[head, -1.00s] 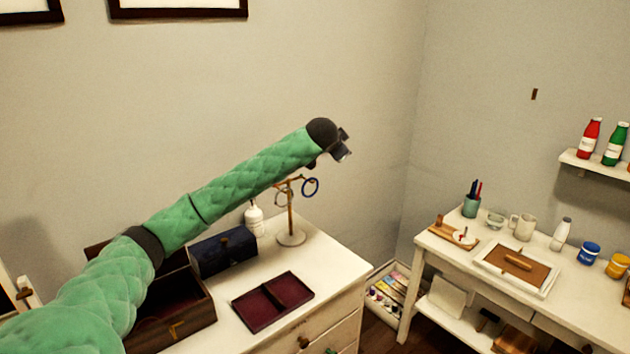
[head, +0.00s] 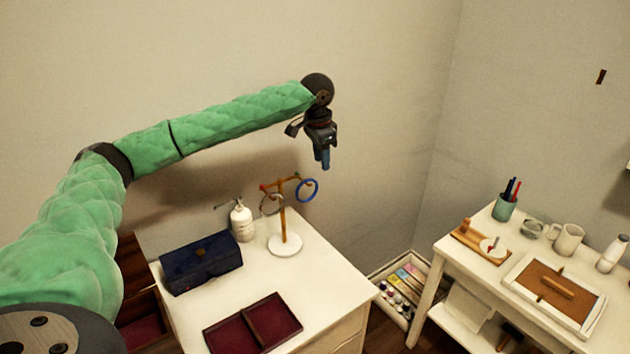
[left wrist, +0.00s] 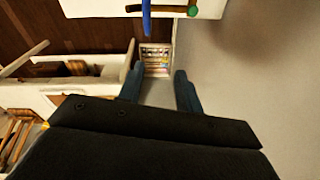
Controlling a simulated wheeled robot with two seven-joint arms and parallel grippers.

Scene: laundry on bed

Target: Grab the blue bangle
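The blue bangle (head: 317,190) hangs from the right arm of a wooden jewelry stand (head: 283,222) with a white round base on the white dresser. In the left wrist view the bangle (left wrist: 146,22) shows edge-on as a blue strip at the top, beyond the fingertips. My left gripper (head: 323,165) is above and slightly right of the bangle, fingers pointing down, apart from it. In the left wrist view the two fingers (left wrist: 158,80) are spread with nothing between them. A greyish-brown bangle (head: 264,207) hangs on the stand's left side. My right gripper is out of view.
On the dresser (head: 328,272) are a white bottle (head: 241,223), a dark blue box (head: 203,262) and an open dark red tray (head: 253,322). A drawer of paints (head: 405,285) lies right of it. Air around the stand's right is free.

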